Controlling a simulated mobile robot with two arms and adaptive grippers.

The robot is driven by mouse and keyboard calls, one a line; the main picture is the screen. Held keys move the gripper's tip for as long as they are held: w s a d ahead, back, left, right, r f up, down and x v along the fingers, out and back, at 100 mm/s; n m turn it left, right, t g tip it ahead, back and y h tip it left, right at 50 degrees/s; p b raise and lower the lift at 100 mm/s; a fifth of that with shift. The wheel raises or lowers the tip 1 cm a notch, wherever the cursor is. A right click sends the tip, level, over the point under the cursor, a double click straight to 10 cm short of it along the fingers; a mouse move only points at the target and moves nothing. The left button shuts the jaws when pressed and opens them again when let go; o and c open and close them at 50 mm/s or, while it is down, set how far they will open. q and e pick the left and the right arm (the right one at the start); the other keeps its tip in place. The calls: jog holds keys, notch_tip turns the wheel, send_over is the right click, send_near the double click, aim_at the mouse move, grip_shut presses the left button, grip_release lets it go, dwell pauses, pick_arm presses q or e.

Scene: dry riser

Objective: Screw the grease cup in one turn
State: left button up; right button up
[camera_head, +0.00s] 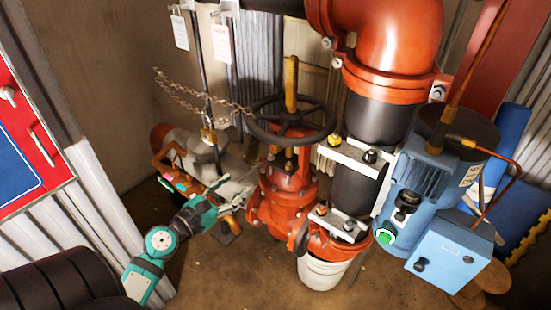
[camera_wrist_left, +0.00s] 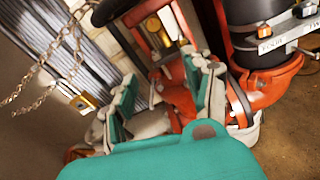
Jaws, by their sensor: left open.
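My left gripper (camera_head: 240,197) reaches in from the lower left in the head view, its fingers pointing at the red gate valve (camera_head: 285,185). In the left wrist view the left gripper (camera_wrist_left: 160,88) has its two teal-padded fingers spread apart, with nothing held between them. The valve's red body shows beyond the fingers. Small brass-coloured parts (camera_head: 290,153) sit in the valve's yoke under the black handwheel (camera_head: 292,120); a brass part (camera_wrist_left: 153,24) also shows in the wrist view. I cannot tell for certain which part is the grease cup. My right gripper is not in view.
A chain (camera_head: 190,95) and padlock (camera_head: 208,136) hang left of the handwheel. A blue motor (camera_head: 428,180) and its box (camera_head: 450,250) stand at the right. A white bucket (camera_head: 322,272) sits under the pipe. Bare floor (camera_head: 235,275) lies in front of the valve.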

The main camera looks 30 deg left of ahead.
pick_arm(q)
notch_tip(320, 180, up, 3)
jog(key=p, duration=0.2)
send_near(272, 150)
jog(key=shift+n+t, duration=0.4)
jog(key=w, duration=1)
jog(key=shift+w+d+f+p, duration=0.25)
jog(key=shift+d+p, duration=0.05)
jog(key=shift+d, duration=0.1)
jog(key=shift+w, duration=0.5)
jog(key=shift+c, duration=0.7)
grip_shut()
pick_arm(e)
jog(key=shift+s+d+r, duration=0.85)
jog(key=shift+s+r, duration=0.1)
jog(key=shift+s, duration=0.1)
